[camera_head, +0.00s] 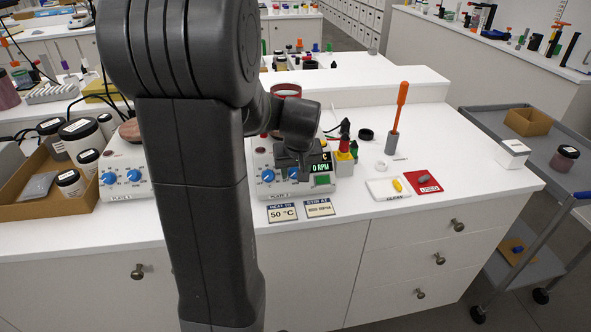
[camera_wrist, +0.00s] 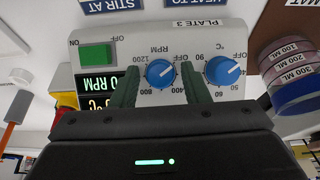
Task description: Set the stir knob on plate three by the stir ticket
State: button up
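Plate three (camera_head: 262,155) is a white hotplate unit in the middle of the counter. The upside-down wrist view shows its front panel (camera_wrist: 215,35) marked PLATE 3. The blue RPM stir knob (camera_wrist: 160,73) has a white pointer line. The blue °C knob (camera_wrist: 222,70) is beside it. The display (camera_head: 321,167) reads 0 RPM. The stir ticket (camera_head: 319,207) lies on the counter in front; its value is too small to read surely. My gripper (camera_wrist: 160,67) is open, with dark green fingers either side of the RPM knob, gaps showing between; contact is not visible.
A heat ticket (camera_head: 282,212) reading 50 °C lies left of the stir ticket. A green switch (camera_wrist: 96,55) is on the panel. Another hotplate (camera_head: 123,170) stands left. A CLEAN tray (camera_head: 378,190) and red USED mat (camera_head: 416,186) lie right.

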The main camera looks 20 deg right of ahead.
jog(key=c, duration=0.7)
jog(key=shift+c, duration=0.2)
